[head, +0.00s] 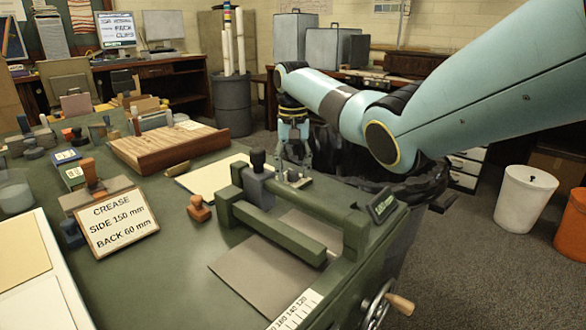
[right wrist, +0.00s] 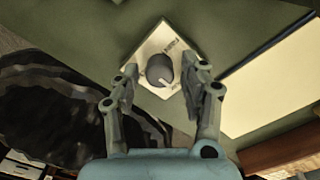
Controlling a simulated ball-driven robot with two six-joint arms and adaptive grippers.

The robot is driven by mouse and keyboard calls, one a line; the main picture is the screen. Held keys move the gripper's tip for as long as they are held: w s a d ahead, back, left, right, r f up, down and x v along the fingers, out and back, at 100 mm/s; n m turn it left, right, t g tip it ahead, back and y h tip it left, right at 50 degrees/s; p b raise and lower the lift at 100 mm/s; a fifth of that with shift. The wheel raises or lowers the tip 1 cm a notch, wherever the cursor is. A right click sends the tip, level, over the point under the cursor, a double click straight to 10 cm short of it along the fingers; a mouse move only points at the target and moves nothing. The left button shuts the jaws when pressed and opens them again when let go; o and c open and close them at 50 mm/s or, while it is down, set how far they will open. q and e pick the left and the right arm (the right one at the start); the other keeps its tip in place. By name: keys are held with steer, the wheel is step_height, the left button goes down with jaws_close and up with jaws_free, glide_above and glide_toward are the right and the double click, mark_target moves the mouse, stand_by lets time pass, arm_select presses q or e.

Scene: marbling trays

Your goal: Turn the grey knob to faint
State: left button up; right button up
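The grey knob (right wrist: 159,70) is round with a pale pointer line towards the lower right in the right wrist view. It sits on a pale square plate (right wrist: 152,44) with dark markings too small to read, so I cannot tell its setting. In the head view the plate (head: 300,183) lies at the far edge of the green bench. My right gripper (right wrist: 160,67) is open, with one finger on each side of the knob; I see no clear contact. In the head view my right gripper (head: 293,164) points down over the plate. My left gripper is not in view.
A green creasing machine (head: 300,213) with a handwheel (head: 378,306) stands just in front of the plate. A cream sheet (head: 212,177) and a wooden ribbed block (head: 168,147) lie to the left. A sign (head: 117,222) about creasing stands further left.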

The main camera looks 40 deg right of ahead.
jaws_close()
steer(key=shift+r+n+p, duration=0.2)
steer(key=shift+n+p, duration=0.9)
steer(key=shift+p, duration=0.15)
steer(key=n+p, duration=0.1)
steer(key=n, duration=0.1)
steer(key=shift+n+p, duration=0.4)
steer(key=n+p, duration=0.1)
steer(key=n, duration=0.2)
steer(key=shift+f+n, duration=0.1)
steer(key=shift+n, duration=0.2)
steer(key=shift+f+n+p, duration=0.1)
steer(key=shift+n+p, duration=0.4)
steer(key=shift+n, duration=1.1)
